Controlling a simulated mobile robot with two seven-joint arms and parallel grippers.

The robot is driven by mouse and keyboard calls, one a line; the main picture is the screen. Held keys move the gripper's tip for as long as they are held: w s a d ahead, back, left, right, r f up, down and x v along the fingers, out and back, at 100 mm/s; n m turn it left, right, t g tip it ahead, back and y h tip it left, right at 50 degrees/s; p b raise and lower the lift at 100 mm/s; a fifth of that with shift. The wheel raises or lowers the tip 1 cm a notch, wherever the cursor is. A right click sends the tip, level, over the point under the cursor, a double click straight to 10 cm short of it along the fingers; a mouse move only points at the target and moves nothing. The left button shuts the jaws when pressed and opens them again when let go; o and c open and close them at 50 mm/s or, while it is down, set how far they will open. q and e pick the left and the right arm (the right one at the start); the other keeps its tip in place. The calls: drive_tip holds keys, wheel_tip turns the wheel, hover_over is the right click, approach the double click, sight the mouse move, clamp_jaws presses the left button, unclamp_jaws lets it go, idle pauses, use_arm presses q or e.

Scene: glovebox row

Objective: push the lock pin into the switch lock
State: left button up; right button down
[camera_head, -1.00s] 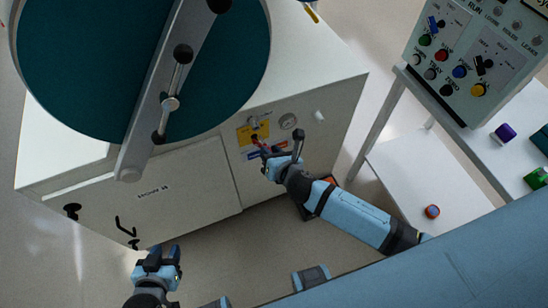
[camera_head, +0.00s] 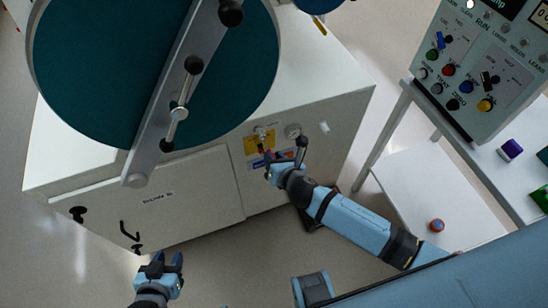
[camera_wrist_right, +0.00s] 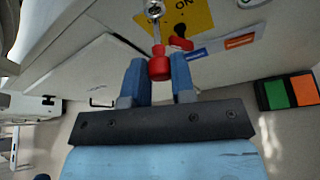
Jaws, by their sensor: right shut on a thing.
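The lock pin (camera_wrist_right: 160,66), with a red head and a thin silver shaft, sits between the fingers of my right gripper (camera_wrist_right: 160,78), which is shut on it. Its shaft points toward a silver fitting (camera_wrist_right: 155,9) on a yellow plate (camera_wrist_right: 190,16) marked ON, seemingly the switch lock. I cannot tell whether the tip is inside it. A red part (camera_wrist_right: 181,42) lies beside the shaft at the plate's lower edge. In the head view the right gripper (camera_head: 268,163) is close before the yellow plate (camera_head: 251,146). My left gripper (camera_head: 168,261) is open and empty, low at the left.
The plate is on a white cabinet (camera_head: 205,185) with a large round teal door (camera_head: 95,70) and lever above. A control box (camera_head: 470,75) and white shelves (camera_head: 425,180) stand at the right. Open floor lies before the cabinet.

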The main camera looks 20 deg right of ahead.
sight(266, 145)
drive_tip(key=shift+p, duration=0.7)
idle(1.1)
drive_tip(key=shift+w+a+p, duration=0.15)
drive_tip(key=shift+w+p, duration=0.15)
drive_tip(key=shift+w, duration=2.05)
drive_tip(key=c, duration=0.9)
unclamp_jaws()
drive_tip(key=shift+o, duration=0.2)
drive_tip(key=v, duration=1.3)
drive_tip(key=shift+s+r, duration=0.15)
drive_tip(key=shift+s, duration=0.2)
